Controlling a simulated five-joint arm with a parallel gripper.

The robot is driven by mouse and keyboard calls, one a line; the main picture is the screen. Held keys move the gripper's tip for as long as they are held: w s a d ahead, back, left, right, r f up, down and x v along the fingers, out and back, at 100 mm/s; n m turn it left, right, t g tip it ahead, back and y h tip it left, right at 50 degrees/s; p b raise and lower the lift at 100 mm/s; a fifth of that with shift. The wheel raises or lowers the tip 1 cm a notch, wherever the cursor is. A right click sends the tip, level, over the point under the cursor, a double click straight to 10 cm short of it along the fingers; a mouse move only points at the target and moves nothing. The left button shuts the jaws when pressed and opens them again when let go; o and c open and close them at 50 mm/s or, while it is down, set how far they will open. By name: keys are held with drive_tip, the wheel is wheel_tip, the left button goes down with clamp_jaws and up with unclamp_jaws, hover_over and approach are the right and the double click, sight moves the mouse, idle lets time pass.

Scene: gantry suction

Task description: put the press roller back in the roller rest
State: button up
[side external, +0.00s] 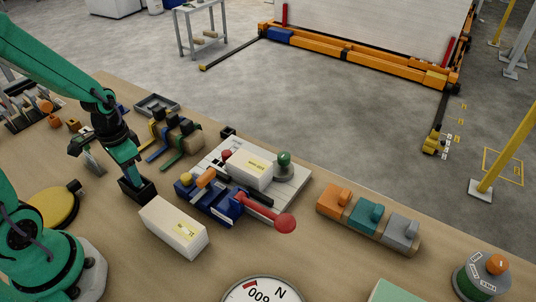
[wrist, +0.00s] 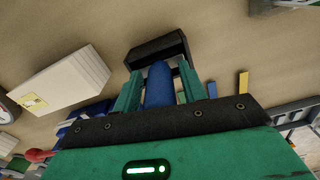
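My gripper (side external: 126,168) points down over the left part of the bench. In the wrist view its two green fingers (wrist: 159,82) are closed on the blue handle of the press roller (wrist: 158,88). The roller's wide black head (wrist: 152,47) sticks out past the fingertips. In the side view the black head (side external: 137,190) shows below my gripper, just left of a white box (side external: 172,228). I cannot tell whether it touches the bench. I cannot make out which thing is the roller rest.
The white box also shows in the wrist view (wrist: 62,88). A blue press (side external: 215,204) with a red-knobbed lever stands to the right. Behind are a holder with coloured hooks (side external: 178,138) and a grey tray (side external: 157,104). A yellow disc (side external: 52,207) lies left. Coloured blocks (side external: 365,215) sit right.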

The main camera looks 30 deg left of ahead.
drive_tip(key=shift+o, duration=0.6)
drive_tip(key=shift+r, duration=3.95)
drive_tip(key=shift+r, duration=0.1)
drive_tip(key=s+d+r+n+t, duration=0.1)
drive_tip(key=s+d+r+t, duration=0.2)
drive_tip(key=r, duration=0.8)
drive_tip(key=shift+d+n+t, duration=0.4)
drive_tip(key=shift+d+t, duration=0.9)
drive_tip(key=shift+d, duration=0.45)
